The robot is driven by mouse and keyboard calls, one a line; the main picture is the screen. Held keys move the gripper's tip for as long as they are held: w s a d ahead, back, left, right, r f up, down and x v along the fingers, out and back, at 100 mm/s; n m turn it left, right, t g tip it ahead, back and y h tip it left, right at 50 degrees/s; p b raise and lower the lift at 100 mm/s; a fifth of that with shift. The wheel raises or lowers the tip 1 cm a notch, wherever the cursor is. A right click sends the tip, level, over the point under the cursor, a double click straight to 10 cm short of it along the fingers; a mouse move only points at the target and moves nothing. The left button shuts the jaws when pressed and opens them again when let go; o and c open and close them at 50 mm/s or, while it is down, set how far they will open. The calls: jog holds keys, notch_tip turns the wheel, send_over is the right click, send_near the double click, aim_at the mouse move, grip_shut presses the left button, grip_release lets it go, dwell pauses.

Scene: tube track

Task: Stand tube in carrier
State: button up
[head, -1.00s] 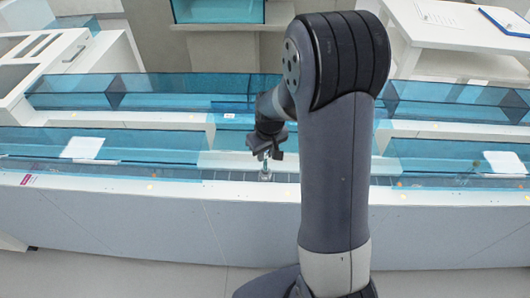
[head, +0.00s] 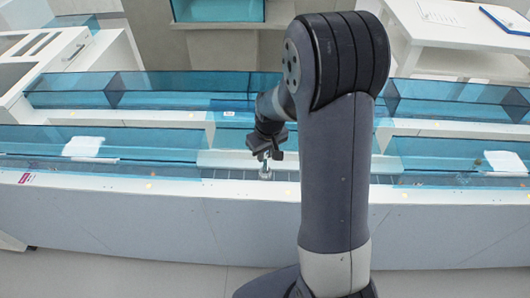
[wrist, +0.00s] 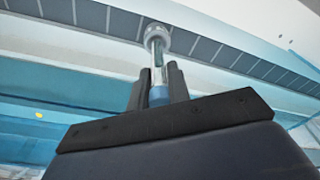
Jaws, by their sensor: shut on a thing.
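The tube (wrist: 157,62) is clear with a blue cap (wrist: 158,95). My gripper (wrist: 157,82) is shut on it near the cap, with a dark finger on each side. The tube's far end meets a round pale grey carrier (wrist: 157,32) on the dark segmented track. I cannot tell whether the tube is fully seated in it. In the head view my gripper (head: 265,153) is above the track and points down, with the carrier (head: 265,174) just below it. The tube is too small there to judge its tilt.
The dark track (wrist: 225,52) runs along a white rail. Blue clear panels (head: 160,142) stand behind and beside it. A white pad (head: 83,146) lies at the left and another (head: 507,163) at the right. A white table (head: 455,30) stands at the back right.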

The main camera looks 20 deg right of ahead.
jog(key=shift+f+b, duration=0.3)
jog(key=shift+f, duration=0.1)
jog(key=shift+f+b, duration=0.3)
jog(key=shift+f, duration=0.1)
dwell(0.4)
jog(key=o, duration=0.9)
jog(key=shift+r, duration=0.15)
jog(key=r, duration=0.3)
jog(key=s+r, duration=0.1)
jog(key=r, duration=0.6)
jog(key=shift+s+d+r, duration=0.25)
jog(key=shift+s, duration=0.05)
